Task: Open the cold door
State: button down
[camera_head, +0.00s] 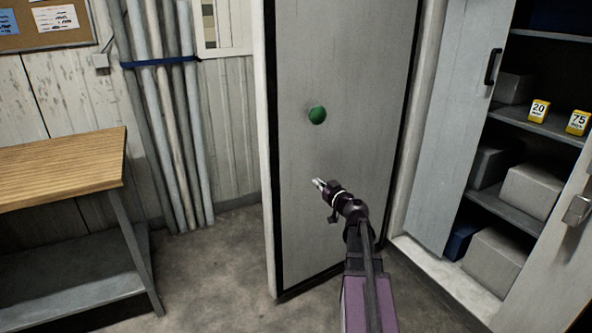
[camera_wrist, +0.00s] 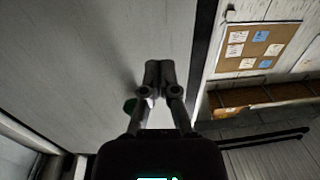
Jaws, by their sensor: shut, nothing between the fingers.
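The cold door (camera_head: 345,60) is a tall pale grey panel with a dark seal around its face and a green round knob (camera_head: 317,115). It stands swung out at an angle, its pale free edge to the left and clear floor beside it. My gripper (camera_head: 319,184) is shut and empty in front of the door face, below the knob in the head view. In the wrist view my gripper (camera_wrist: 160,68) points along the door face (camera_wrist: 85,50); the knob (camera_wrist: 130,104) shows partly behind the left finger. Whether the fingertips touch the door cannot be told.
A wooden-topped bench (camera_head: 65,165) stands at the left, with upright pipes (camera_head: 170,110) strapped beside it. At the right are dark shelves with grey boxes (camera_head: 530,190) and yellow number tags (camera_head: 539,110), beside a grey panel with a black handle (camera_head: 493,66). Floor (camera_head: 215,270) is free left of the door.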

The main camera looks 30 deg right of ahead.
aim_at(293, 164)
jog(key=shift+w, duration=0.1)
jog(key=w, duration=0.9)
jog(key=w+a, duration=0.1)
jog(key=w, duration=0.4)
jog(key=shift+s, duration=0.1)
dwell(0.3)
